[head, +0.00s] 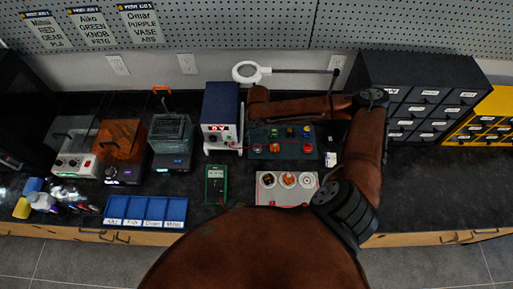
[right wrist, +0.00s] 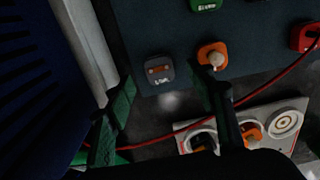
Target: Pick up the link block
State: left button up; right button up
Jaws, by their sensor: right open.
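The link block is a dark grey block (right wrist: 159,72) with an orange-brown mark and a "LINK" label. In the right wrist view it lies near the edge of a dark blue mat (right wrist: 150,25). My right gripper (right wrist: 166,88) is open and empty, its green-sided fingers to the left and right of the block in the picture. I cannot tell the height between fingertips and block. In the head view my right arm reaches in over the mat (head: 283,155), and its hand hides some of the back left. My left gripper is not in view.
An orange block (right wrist: 211,57) sits close right of the link block. Green (right wrist: 205,4) and red (right wrist: 304,37) blocks lie farther off. A red cable crosses below. A blue power supply (head: 220,106) stands left of the mat; a white panel (head: 288,196) lies in front.

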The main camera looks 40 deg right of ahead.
aim_at(257, 145)
notch_tip(257, 145, down, 3)
jog(key=shift+w+a, duration=0.1)
jog(key=shift+f, duration=0.65)
jog(key=c, duration=0.8)
jog(key=shift+c, duration=1.4)
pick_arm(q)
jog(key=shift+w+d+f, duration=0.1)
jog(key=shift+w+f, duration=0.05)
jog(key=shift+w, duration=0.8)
